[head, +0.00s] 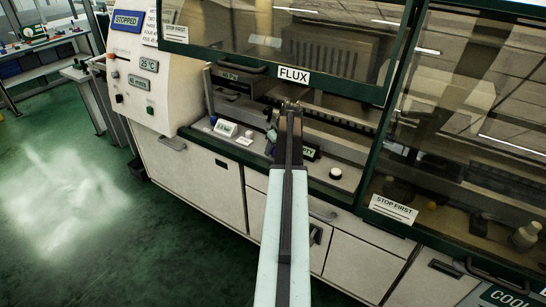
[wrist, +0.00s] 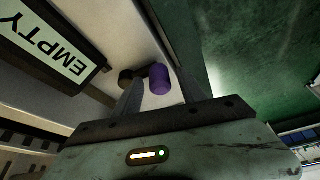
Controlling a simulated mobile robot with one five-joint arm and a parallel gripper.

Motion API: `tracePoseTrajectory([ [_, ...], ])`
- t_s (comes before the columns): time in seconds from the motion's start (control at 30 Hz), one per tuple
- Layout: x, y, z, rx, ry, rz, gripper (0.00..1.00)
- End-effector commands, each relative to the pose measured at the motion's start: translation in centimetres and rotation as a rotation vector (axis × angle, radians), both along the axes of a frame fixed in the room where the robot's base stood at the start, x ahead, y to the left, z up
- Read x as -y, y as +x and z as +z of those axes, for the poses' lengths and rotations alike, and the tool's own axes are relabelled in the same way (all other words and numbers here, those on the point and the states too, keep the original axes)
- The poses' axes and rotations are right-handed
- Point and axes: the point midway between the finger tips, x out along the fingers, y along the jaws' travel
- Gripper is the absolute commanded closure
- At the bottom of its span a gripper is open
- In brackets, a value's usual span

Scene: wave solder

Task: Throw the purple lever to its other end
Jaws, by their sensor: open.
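The purple lever's handle (wrist: 160,80) shows in the wrist view as a short purple cylinder, joined to a dark piece on its left. It appears between the two fingers of my gripper (wrist: 166,88), which is open. I cannot tell whether either finger touches it. In the head view my gripper (head: 270,138) is over the front ledge of the machine, below the FLUX window and left of a partly covered label. I cannot make out the purple lever there; my arm likely hides it.
An EMPTY label (wrist: 55,45) stands beside the lever. The FLUX window (head: 292,75) hangs above. Green floor (head: 75,210) is clear at left.

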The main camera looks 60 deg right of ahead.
Motion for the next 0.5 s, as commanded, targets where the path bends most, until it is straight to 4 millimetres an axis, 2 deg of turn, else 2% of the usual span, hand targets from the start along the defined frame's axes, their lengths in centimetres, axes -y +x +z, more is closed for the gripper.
tracePoseTrajectory([
  [0.03, 0.07, 0.13, -0.52, 0.000, 0.000, 0.000, 0.52],
  [0.23, 0.04, 0.12, -0.24, 0.000, 0.000, -0.001, 0.52],
  [0.27, 0.04, 0.12, -0.23, 0.000, 0.000, -0.001, 0.55],
  [0.4, 0.05, 0.10, -0.22, 0.000, 0.000, -0.001, 0.94],
  [0.43, 0.05, 0.10, -0.22, 0.000, 0.000, -0.001, 1.00],
  [0.5, 0.06, 0.09, -0.23, 0.000, 0.000, -0.001, 1.00],
])
